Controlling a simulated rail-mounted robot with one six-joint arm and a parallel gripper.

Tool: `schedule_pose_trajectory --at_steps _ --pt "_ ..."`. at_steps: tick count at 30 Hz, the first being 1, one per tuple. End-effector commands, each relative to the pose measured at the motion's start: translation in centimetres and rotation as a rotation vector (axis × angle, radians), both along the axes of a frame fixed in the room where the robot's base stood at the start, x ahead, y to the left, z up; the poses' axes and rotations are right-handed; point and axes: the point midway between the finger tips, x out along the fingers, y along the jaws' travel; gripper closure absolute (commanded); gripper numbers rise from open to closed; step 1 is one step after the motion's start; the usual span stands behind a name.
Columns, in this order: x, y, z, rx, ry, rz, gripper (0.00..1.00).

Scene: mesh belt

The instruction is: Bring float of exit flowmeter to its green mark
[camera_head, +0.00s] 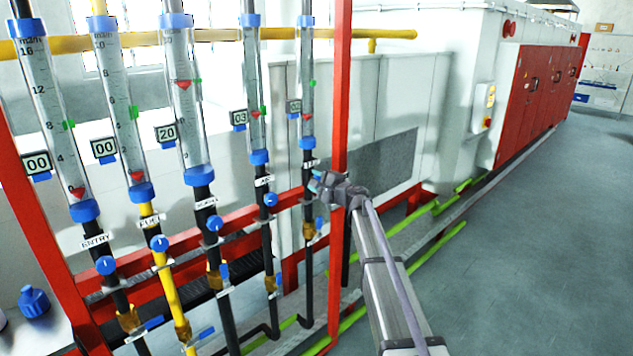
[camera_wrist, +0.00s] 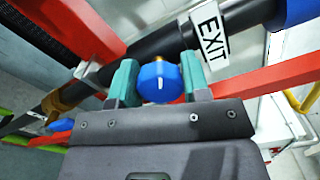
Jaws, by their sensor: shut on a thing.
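The exit flowmeter (camera_head: 306,97) is the rightmost clear tube with blue ends in the head view. Its red float (camera_head: 307,116) sits in the lower part of the tube, below the green mark (camera_head: 312,84). In the wrist view the blue exit knob (camera_wrist: 158,82) is between the teal fingers of my gripper (camera_wrist: 159,76), beside the white EXIT label (camera_wrist: 209,35). My gripper (camera_head: 317,181) is shut on this knob, below the tube.
Several other flowmeters (camera_head: 187,100) with blue knobs (camera_head: 214,223) stand to the left. A red upright post (camera_head: 342,80) is close by my gripper, and a red rail (camera_head: 180,240) crosses behind the pipes. Open grey floor (camera_head: 530,230) lies to the right.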

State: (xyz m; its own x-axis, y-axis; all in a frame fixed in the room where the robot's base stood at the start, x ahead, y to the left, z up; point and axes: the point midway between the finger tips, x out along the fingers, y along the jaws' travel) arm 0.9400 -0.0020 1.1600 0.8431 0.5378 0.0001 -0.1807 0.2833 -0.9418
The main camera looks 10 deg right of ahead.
Motion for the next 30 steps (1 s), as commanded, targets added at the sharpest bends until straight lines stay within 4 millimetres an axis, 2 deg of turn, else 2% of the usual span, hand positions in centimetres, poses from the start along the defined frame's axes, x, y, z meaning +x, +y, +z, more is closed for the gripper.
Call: schedule_pose_trajectory --at_steps 30 --pt "-0.06 0.00 -0.08 -0.809 -0.515 0.001 0.81"
